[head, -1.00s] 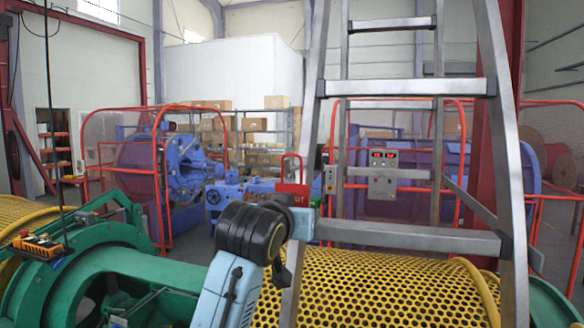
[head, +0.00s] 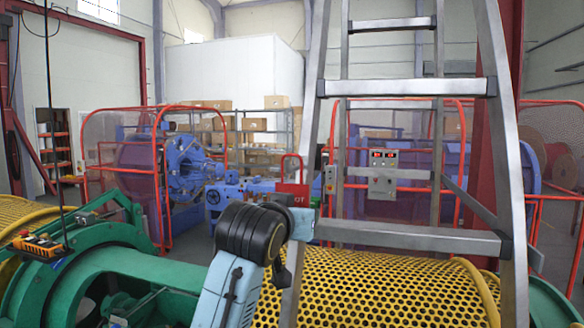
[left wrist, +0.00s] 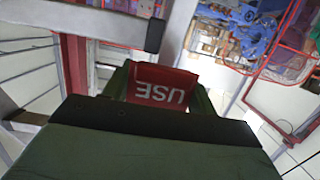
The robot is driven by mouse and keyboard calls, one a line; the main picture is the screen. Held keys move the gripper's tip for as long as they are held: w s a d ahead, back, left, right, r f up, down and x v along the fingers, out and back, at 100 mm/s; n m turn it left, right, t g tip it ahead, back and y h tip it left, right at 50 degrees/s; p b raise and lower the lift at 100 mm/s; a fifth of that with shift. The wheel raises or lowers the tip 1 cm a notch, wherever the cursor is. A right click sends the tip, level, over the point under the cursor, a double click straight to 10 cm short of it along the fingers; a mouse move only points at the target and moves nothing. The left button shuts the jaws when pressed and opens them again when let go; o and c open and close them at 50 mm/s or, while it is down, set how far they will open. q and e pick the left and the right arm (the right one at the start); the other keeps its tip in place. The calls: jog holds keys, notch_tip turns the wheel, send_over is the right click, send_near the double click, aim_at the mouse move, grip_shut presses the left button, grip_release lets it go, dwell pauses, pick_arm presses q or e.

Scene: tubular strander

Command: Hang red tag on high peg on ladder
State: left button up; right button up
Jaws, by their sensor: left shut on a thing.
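The red tag (head: 299,194) has a loop at its top and white lettering. It stands upright in front of the ladder's left rail in the head view. My left gripper (head: 302,212) is shut on the tag's lower part. In the left wrist view the tag (left wrist: 163,86) shows between the fingers of the left gripper (left wrist: 160,100), with the letters "USE" upside down. The metal ladder (head: 407,87) fills the right half of the head view, and one of its rails (left wrist: 181,30) shows close to the tag in the left wrist view. I cannot make out a peg. My right gripper is not in view.
A yellow perforated guard (head: 370,290) lies low behind the ladder. Green machine parts (head: 110,270) and an orange control box (head: 38,246) are at the left. A grey control box (head: 383,172) with red displays shows through the ladder.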

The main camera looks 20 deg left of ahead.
pick_arm(q)
jog(key=shift+f, duration=0.15)
jog(key=shift+w+f, duration=0.1)
jog(key=shift+f, duration=0.6)
dwell(0.3)
dwell(0.4)
jog(key=o, duration=1)
